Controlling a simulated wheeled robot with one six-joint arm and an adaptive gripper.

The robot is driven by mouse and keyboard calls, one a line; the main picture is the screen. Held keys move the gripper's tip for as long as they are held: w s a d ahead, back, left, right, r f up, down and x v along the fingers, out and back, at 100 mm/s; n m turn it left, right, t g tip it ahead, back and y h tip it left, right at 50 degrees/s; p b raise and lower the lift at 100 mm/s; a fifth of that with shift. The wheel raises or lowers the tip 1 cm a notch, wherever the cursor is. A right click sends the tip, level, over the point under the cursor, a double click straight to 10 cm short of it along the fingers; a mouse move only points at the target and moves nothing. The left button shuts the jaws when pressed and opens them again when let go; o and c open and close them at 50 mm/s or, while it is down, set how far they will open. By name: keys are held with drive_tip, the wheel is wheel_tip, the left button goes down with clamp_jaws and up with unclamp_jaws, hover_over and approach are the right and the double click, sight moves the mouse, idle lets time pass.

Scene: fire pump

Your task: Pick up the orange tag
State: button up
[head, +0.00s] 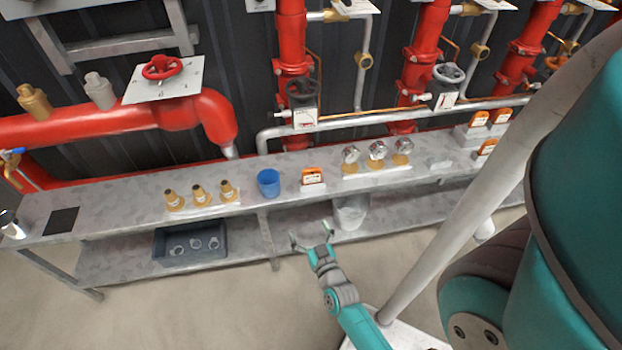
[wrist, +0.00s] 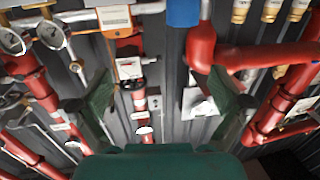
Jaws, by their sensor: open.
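An orange tag (head: 312,175) with a white label stands on a small light base at the middle of the grey bench, just right of a blue cup. It also shows upside down at the top of the wrist view (wrist: 115,18). Several similar orange tags (head: 488,147) sit on stepped blocks at the bench's right end. My gripper (head: 310,235) is open and empty, in front of the bench and apart from the middle tag. Its two spread fingers also show in the wrist view (wrist: 160,98).
The blue cup (head: 268,183) and brass fittings (head: 199,193) stand left of the tag. Silver gauges (head: 377,150) stand to its right. The lower shelf holds a dark bin (head: 190,244) and a clear container (head: 351,213). Red pipes (head: 110,120) run behind the bench.

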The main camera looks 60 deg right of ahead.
sight(312, 175)
drive_tip(key=w+d+h, duration=0.1)
drive_tip(key=w+d, duration=0.1)
drive_tip(key=d, duration=0.3)
drive_tip(key=w+d+m+g+h, duration=0.1)
drive_tip(key=d, duration=0.4)
drive_tip(key=w+d+m+g, duration=0.1)
drive_tip(key=w+d, duration=0.1)
drive_tip(key=d, duration=0.3)
drive_tip(key=shift+w+d+f+h, duration=0.1)
drive_tip(key=shift+w+d+h, duration=0.2)
drive_tip(key=shift+w+h, duration=0.1)
drive_tip(key=shift+x, duration=3.15)
drive_tip(key=c, duration=1.2)
